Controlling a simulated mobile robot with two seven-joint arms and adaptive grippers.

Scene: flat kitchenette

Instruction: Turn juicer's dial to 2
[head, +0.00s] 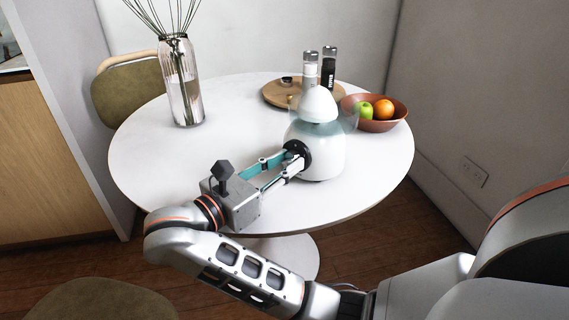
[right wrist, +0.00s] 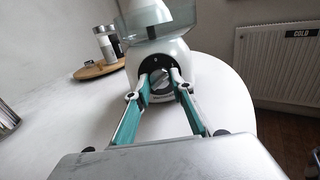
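The juicer (head: 318,137) is white with a clear bowl and a white cone on top, upright on the round table. Its dial (right wrist: 160,81) is a silver knob on a round black plate low on its front; the plate also shows in the head view. My right gripper (right wrist: 162,82) reaches level to the dial from the front, one fingertip on each side of the knob, and looks shut on it. In the head view the right gripper (head: 294,161) partly covers the dial. The dial's markings are too small to read. My left gripper is not in view.
Behind the juicer are a wooden tray (head: 276,97) with two shakers and a brown bowl (head: 384,125) with fruit. A glass vase (head: 182,88) stands at the left. The table's (head: 240,130) left middle is clear. A chair (head: 126,100) stands behind.

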